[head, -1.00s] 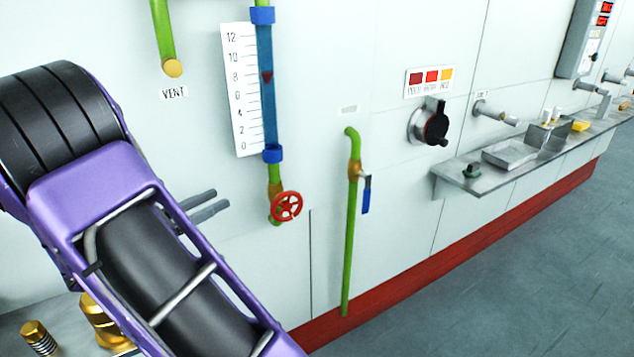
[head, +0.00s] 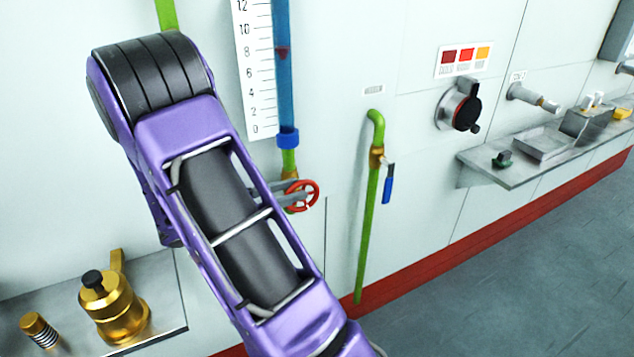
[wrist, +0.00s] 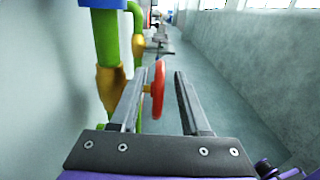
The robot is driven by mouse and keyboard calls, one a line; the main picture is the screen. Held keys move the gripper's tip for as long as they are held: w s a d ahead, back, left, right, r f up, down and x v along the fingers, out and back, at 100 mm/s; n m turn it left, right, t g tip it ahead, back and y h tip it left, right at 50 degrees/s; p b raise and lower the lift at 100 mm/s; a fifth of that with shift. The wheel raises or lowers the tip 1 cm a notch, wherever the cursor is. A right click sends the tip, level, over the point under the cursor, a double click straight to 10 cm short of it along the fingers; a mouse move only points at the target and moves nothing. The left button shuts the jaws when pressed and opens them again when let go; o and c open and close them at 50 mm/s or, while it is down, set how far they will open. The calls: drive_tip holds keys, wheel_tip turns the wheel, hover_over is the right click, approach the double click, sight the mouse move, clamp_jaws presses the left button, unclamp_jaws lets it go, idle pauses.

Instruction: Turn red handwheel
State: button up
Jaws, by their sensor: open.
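The red handwheel (head: 303,195) sits at the foot of the gauge pipe, below a blue collar, on a brass valve. In the wrist view the handwheel (wrist: 158,89) is seen nearly edge-on, between the two fingers and apart from the right one. My gripper (wrist: 166,80) is open, with one finger on each side of the wheel. In the head view my gripper (head: 290,192) reaches the wheel from the left, and its grey fingers overlap the wheel's left part. Whether the left finger touches the wheel or its brass stem cannot be told.
A green pipe with a blue-levered tap (head: 388,184) stands right of the wheel. A black rotary knob (head: 465,108) is on the wall further right, above a metal shelf (head: 520,172). A brass fitting (head: 112,305) stands on a lower-left ledge. The floor at right is clear.

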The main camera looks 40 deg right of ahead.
drive_tip(key=x, duration=0.6)
drive_tip(key=shift+d, duration=0.2)
drive_tip(key=shift+c, duration=0.2)
clamp_jaws()
